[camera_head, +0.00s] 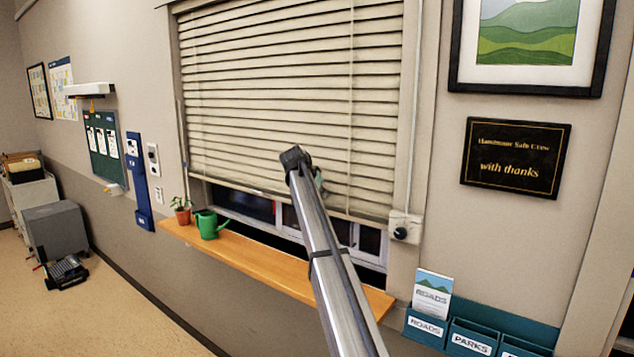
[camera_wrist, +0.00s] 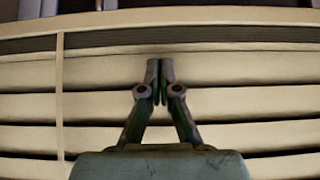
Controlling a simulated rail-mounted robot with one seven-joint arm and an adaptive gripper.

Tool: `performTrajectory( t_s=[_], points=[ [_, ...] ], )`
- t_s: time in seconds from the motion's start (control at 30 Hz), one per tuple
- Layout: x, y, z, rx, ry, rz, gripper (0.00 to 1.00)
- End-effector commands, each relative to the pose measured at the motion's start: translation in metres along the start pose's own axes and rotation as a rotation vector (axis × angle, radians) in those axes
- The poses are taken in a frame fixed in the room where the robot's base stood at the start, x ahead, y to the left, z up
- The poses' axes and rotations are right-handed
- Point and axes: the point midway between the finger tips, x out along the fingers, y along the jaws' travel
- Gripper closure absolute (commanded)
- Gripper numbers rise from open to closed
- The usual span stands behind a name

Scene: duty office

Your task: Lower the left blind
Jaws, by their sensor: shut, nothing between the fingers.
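The cream slatted blind (camera_head: 270,95) hangs over most of the window in the head view. Its bottom edge is above the sill, with a strip of dark glass and white frame (camera_head: 345,232) showing below. In the wrist view the slats (camera_wrist: 240,103) fill most of the picture, with the blind's lower edge near the top. My gripper (camera_wrist: 159,72) is shut and empty in front of the slats, close to that lower edge. I cannot tell whether it touches the blind. In the head view my arm mostly hides it. A dark knob (camera_head: 400,233) on a wall box is right of the window.
The wooden sill (camera_head: 260,262) juts out below, holding a green watering can (camera_head: 208,224) and a potted plant (camera_head: 182,210) at its left end. Leaflet holders (camera_head: 470,338) are at lower right. A plaque (camera_head: 515,157) hangs right of the window.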

Motion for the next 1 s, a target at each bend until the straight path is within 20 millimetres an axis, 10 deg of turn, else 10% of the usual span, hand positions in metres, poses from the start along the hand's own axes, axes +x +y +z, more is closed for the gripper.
performTrajectory(
  t_s=[1.0],
  points=[
    [0.037,0.013,0.042,-0.001,-0.002,0.002,1.0]
  ],
)
